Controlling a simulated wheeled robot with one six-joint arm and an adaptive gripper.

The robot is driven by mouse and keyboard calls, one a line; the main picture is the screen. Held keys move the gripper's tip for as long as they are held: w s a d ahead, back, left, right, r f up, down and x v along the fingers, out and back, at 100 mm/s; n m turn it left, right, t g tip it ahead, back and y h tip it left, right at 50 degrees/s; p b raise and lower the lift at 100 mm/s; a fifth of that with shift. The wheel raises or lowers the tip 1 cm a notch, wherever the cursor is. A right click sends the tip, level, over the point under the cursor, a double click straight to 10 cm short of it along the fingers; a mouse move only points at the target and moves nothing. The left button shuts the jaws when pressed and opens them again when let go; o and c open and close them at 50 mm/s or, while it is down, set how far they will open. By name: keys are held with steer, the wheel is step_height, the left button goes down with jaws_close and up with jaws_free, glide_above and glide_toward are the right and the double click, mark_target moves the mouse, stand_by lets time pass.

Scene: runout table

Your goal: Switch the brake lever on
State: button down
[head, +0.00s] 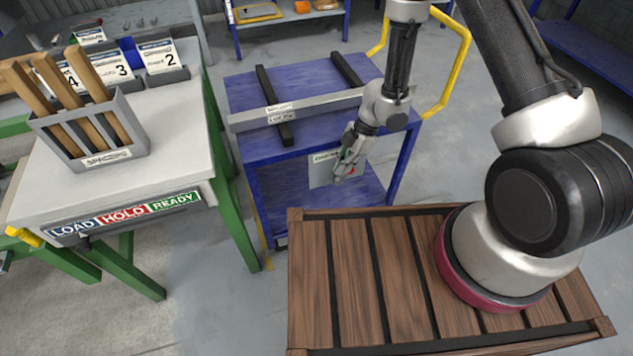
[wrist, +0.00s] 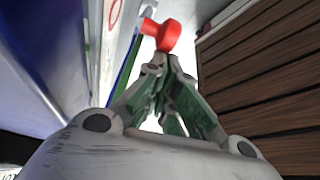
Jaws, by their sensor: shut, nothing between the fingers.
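The brake lever shows in the wrist view as a red round knob (wrist: 168,36) on a short red stem, reaching out from a panel at the left. In the head view only a small bit of red (head: 352,169) shows beside my gripper, on the pale labelled plate (head: 321,173) of the blue cart. My gripper (head: 340,176) hangs in front of that plate, pointing down. In the wrist view its fingertips (wrist: 165,62) are together and empty, just below the knob. Whether they touch it, I cannot tell. My gripper hides much of the lever and label.
The blue cart (head: 240,98) has a grey crossbar (head: 243,122), black rails and a yellow handle (head: 463,60). The grey workbench (head: 172,150) at left carries a box of wooden sticks (head: 75,148) and a LOAD/HOLD/READY strip (head: 125,215). My slatted wooden deck fills the lower right.

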steer(key=shift+w+d+f, duration=0.15)
steer(key=shift+w+d, duration=0.05)
steer(key=shift+d, duration=0.65)
steer(key=shift+w+d+f, duration=0.15)
steer(key=shift+w+d, duration=0.1)
steer(key=shift+d, duration=0.65)
steer(key=shift+w+d+f, duration=0.15)
steer(key=shift+w+d, duration=0.05)
steer(key=shift+d, duration=0.65)
steer(key=shift+a, duration=0.1)
steer(key=w+d+r, duration=0.1)
steer(key=d+r, duration=0.5)
steer(key=r, duration=0.1)
steer(key=shift+w+r, duration=0.2)
steer(key=shift+w, duration=0.2)
